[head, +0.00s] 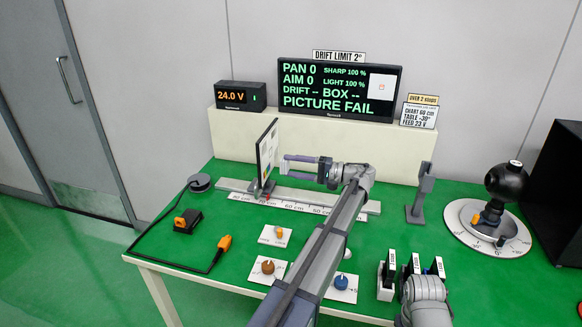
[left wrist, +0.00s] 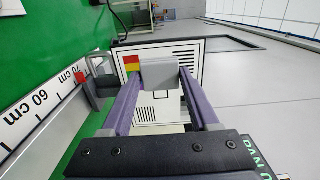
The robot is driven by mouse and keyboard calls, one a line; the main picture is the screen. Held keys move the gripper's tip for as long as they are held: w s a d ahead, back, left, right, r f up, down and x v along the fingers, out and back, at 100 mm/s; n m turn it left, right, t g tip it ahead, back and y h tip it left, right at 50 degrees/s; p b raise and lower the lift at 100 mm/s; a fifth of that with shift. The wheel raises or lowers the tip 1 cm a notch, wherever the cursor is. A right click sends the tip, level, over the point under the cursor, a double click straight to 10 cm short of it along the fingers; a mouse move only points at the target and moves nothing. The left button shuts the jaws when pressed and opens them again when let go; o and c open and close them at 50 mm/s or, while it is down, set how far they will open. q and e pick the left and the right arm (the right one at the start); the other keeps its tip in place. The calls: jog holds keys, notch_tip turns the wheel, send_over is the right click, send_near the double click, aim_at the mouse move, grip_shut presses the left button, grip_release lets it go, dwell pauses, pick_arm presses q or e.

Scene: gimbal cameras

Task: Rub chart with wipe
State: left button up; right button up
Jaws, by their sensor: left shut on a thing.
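The chart (head: 267,148) is a thin upright panel with a dark edge, standing on the ruled rail and seen nearly edge-on in the head view. In the left wrist view the chart's face (left wrist: 188,48) is white with black lines and a red and yellow patch. My left gripper (head: 285,164) is in front of the chart, its purple fingers pointing at it. They are shut on a grey block (left wrist: 160,73), which looks like the wipe. The block overlaps the chart's face; I cannot tell whether they touch. My right arm shows at the bottom right, but its gripper is not visible.
The white rail (head: 225,185) carries centimetre marks. A screen (head: 340,104) behind reads PICTURE FAIL. A grey stand (head: 420,195) and a black ball camera on a round dial (head: 506,182) stand to the right. An orange-tipped cable (head: 224,243) lies at the left front.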

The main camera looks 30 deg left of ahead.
pick_arm(q)
jog(key=shift+v, duration=1.5)
